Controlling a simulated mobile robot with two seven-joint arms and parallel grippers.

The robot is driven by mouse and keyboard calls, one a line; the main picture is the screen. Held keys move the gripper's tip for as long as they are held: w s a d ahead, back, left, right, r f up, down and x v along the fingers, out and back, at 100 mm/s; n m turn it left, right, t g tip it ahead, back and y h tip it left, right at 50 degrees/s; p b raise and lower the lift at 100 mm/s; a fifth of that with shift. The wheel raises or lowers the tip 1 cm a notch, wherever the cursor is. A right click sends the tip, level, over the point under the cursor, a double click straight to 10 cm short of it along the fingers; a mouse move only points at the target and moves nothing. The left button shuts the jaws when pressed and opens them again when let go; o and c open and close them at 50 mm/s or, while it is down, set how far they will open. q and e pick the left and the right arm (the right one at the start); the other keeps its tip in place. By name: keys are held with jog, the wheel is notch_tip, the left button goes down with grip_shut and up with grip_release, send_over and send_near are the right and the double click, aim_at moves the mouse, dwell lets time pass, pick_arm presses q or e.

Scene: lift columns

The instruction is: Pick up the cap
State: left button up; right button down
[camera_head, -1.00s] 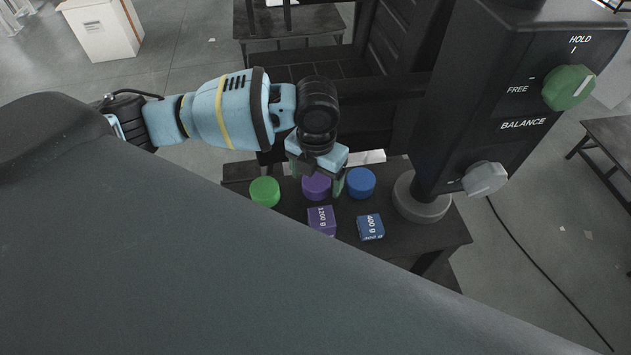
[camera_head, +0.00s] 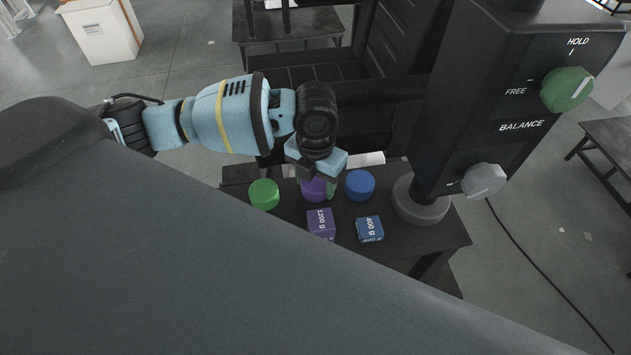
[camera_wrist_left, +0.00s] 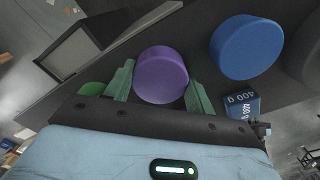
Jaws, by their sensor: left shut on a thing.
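Three round caps stand in a row on the dark table (camera_head: 400,247): a green cap (camera_head: 264,194), a purple cap (camera_head: 314,189) and a blue cap (camera_head: 360,184). My left gripper (camera_head: 316,190) points down over the purple cap and is shut on it. In the left wrist view the purple cap (camera_wrist_left: 161,75) sits between the two green fingers (camera_wrist_left: 160,90). The blue cap (camera_wrist_left: 246,47) is to its right there, and a sliver of the green cap (camera_wrist_left: 92,88) shows at left. My right gripper is not in view.
A purple 1200 g block (camera_head: 321,223) and a blue 400 g block (camera_head: 369,229) lie in front of the caps. A dark balance column (camera_head: 480,110) with a green knob (camera_head: 567,88) and a grey knob (camera_head: 484,180) rises at the right.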

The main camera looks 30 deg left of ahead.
aim_at(316, 181)
pick_arm(q)
notch_tip(316, 181, up, 10)
jog(key=shift+f, duration=0.1)
dwell(0.4)
notch_tip(316, 181, up, 2)
jog(key=shift+p, duration=0.35)
